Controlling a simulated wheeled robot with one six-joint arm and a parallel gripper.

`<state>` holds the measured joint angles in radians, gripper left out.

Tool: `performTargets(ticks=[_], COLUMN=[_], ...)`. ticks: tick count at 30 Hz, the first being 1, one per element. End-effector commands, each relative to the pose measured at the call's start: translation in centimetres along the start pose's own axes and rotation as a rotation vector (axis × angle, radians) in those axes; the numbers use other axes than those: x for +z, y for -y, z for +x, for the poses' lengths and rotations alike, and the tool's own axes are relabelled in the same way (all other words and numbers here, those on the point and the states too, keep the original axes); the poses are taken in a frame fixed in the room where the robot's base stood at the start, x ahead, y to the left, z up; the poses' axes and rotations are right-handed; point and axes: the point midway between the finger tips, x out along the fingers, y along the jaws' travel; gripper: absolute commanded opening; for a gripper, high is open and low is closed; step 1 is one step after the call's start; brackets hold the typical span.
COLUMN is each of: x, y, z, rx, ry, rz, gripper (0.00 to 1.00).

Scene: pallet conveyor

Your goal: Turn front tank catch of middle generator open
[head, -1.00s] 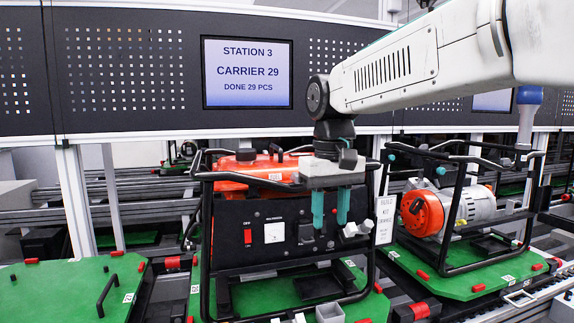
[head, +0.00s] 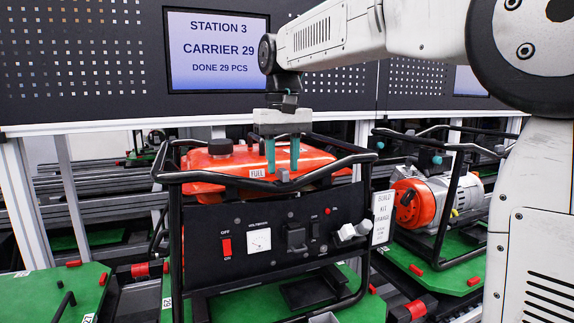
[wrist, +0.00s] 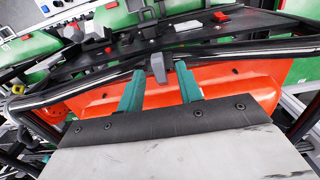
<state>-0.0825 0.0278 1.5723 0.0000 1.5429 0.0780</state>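The middle generator has a black tube frame (head: 175,240), a black front panel (head: 200,240) and a red tank (head: 215,163) marked FULL. The front tank catch (head: 283,175) is a small grey piece at the front top bar, partly hidden in the head view. In the wrist view the catch (wrist: 157,67) stands up at the bar, between the tips of my gripper's teal fingers. My gripper (head: 282,170) points down from above the tank's front edge. Its fingers (wrist: 160,76) are apart, with a visible gap on both sides of the catch.
The panel carries a red switch (head: 226,247), a voltmeter (head: 258,241) and sockets. A label card (head: 382,217) stands to the right. A second generator (head: 430,200) on a green carrier is further right. A green carrier (head: 40,290) lies at the left.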

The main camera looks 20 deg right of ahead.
Motion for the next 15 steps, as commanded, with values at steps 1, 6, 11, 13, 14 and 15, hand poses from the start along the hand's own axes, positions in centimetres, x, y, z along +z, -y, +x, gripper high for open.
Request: performTargets(ticks=[1, 6, 11, 13, 14, 15], x=[0.01, 0.01, 0.00, 0.00, 0.00, 0.00], y=[0.02, -0.04, -0.16, -0.20, -0.22, -0.24], z=[0.50, 1.32, 1.36, 1.36, 1.35, 1.35], rx=[0.000, 0.000, 0.000, 0.000, 0.000, 0.000], ry=[0.000, -0.001, -0.002, -0.002, -0.002, -0.002], rz=[0.000, 0.001, 0.002, 0.003, 0.003, 0.004], gripper=[0.35, 0.35, 0.35, 0.33, 0.24, 0.13])
